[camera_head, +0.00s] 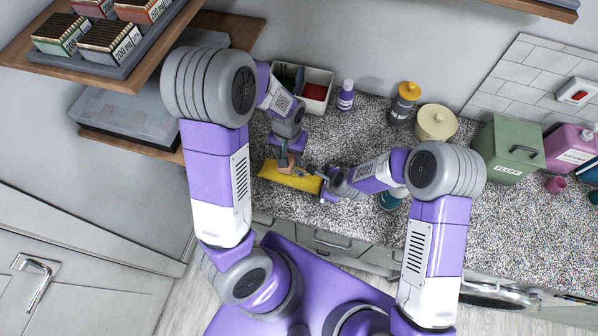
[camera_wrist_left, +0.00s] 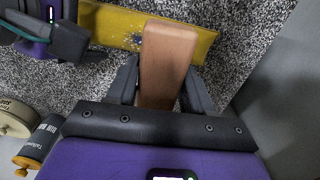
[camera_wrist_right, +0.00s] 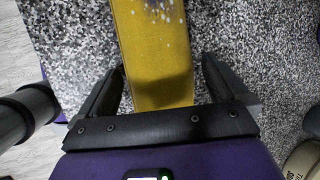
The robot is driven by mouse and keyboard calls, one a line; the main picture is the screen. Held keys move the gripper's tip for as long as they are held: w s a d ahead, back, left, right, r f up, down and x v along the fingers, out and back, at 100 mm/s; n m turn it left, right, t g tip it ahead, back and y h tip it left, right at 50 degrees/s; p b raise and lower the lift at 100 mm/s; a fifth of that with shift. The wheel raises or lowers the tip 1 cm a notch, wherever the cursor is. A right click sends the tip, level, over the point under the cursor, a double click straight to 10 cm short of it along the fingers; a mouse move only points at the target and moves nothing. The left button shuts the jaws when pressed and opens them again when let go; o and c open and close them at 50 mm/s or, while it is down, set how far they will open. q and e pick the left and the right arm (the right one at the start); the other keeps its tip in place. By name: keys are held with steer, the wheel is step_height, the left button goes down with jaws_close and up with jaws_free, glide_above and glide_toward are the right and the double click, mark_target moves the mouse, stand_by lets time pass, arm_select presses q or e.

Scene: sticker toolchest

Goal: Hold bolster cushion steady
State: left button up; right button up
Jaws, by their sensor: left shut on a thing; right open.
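A long yellow piece with pale specks (camera_head: 272,171), which looks like the bolster cushion, lies on the speckled counter. It also shows in the left wrist view (camera_wrist_left: 110,24) and the right wrist view (camera_wrist_right: 150,50). My left gripper (camera_head: 287,157) is shut on a tan-brown block (camera_wrist_left: 168,48), whose far end overlaps the yellow piece; I cannot tell whether they touch. My right gripper (camera_wrist_right: 160,85) is open at the right end of the yellow piece, with a finger on each side of it and gaps showing. The head view partly hides both gripper tips.
A white bin (camera_head: 318,76) with red and green contents stands behind my left gripper. A purple bottle (camera_head: 346,96), dark jar with orange lid (camera_head: 404,102), cream canister (camera_head: 436,122) and green box (camera_head: 508,150) line the back. A wooden shelf (camera_head: 165,70) overhangs at left.

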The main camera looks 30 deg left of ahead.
steer(key=v, duration=1.2)
steer(key=shift+d, duration=0.1)
